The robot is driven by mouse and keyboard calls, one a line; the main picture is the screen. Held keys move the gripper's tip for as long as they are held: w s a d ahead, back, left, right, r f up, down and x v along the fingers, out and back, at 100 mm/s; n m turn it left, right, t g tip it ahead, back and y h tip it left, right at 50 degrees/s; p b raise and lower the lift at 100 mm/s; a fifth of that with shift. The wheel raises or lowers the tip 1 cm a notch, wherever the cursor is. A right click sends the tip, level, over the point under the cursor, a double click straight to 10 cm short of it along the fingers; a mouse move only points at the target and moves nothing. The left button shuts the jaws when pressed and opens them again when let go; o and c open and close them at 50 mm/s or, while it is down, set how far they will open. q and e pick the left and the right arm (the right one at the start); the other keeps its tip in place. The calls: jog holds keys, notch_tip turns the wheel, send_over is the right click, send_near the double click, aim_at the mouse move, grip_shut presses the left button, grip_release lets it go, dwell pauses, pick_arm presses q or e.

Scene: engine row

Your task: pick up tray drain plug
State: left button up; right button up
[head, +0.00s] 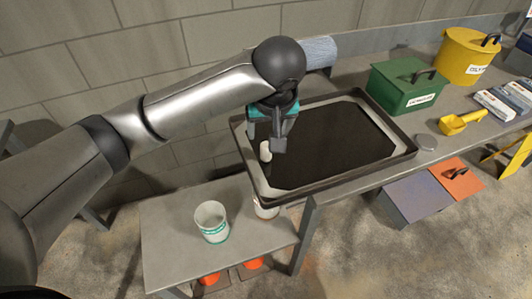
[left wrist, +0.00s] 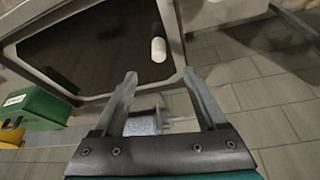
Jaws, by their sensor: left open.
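The drain plug appears to be the small white rounded cylinder (head: 265,151) at the left end of the dark drip tray (head: 411,153). In the left wrist view the plug (left wrist: 158,50) lies on the dark floor of the tray near its pale border, just beyond my fingertips. My left gripper (head: 266,143) is above the tray's left end, pointing down, with its fingers apart. In the left wrist view the left gripper (left wrist: 160,75) shows nothing between its fingertips. In the head view a finger partly overlaps the plug. My right gripper is not in view.
A white-and-green tub (head: 211,222) and a smaller white container (head: 266,208) stand on the low table (head: 165,255). A blue-grey roll (head: 319,52) lies behind the tray.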

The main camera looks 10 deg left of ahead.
aim_at(266, 147)
pick_arm(q)
jog(key=b+x, duration=0.2)
jog(key=x, duration=0.8)
jog(key=shift+w+a+r+b, duration=0.15)
jog(key=shift+b, duration=0.25)
jog(key=shift+b+x, duration=1)
jog(key=shift+x, duration=1.65)
jog(key=shift+w, duration=0.2)
jog(key=shift+r, duration=0.1)
grip_shut()
